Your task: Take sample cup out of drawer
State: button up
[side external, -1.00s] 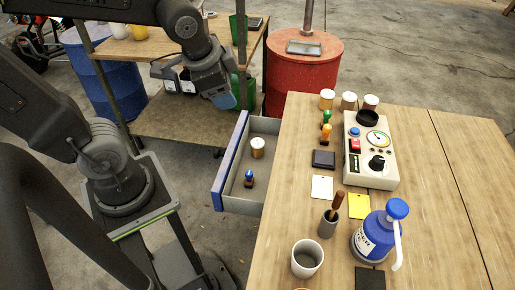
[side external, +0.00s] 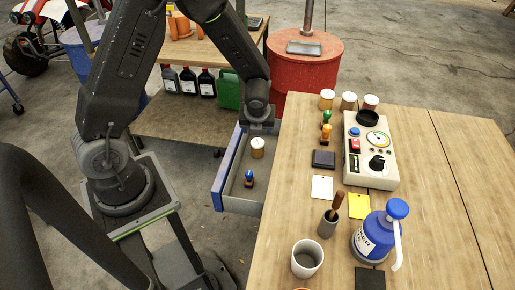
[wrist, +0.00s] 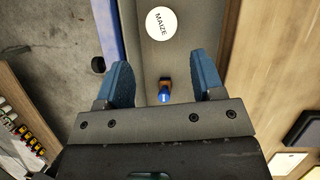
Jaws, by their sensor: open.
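The sample cup (side external: 257,150) stands upright in the open drawer (side external: 223,176), toward its far end. It has a pale round top and a brownish side. In the wrist view its white round top, marked MAIZE (wrist: 161,23), lies beyond my fingertips, near the top edge. My gripper (wrist: 165,78) is open and empty, with its two blue fingers spread above the drawer. A small blue-topped stamp with a brown base (wrist: 164,90) shows between the fingers. In the side view my wrist hangs over the drawer's far end, and the fingers are hard to make out.
The wooden table (side external: 283,190) stands right of the drawer. On it are several matching cups (side external: 349,100), a gauge box (side external: 370,150), a blue pump bottle (side external: 377,238) and a grey mug (side external: 307,258). A red barrel (side external: 305,75) stands behind. The drawer walls rise around the cup.

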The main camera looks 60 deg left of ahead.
aim_at(258, 141)
jog(key=x, duration=1.1)
jog(key=shift+d+f, duration=0.1)
jog(key=shift+f, duration=0.2)
jog(key=shift+c, duration=0.2)
jog(key=c, duration=0.7)
jog(key=shift+o, duration=0.2)
jog(key=shift+r, duration=0.15)
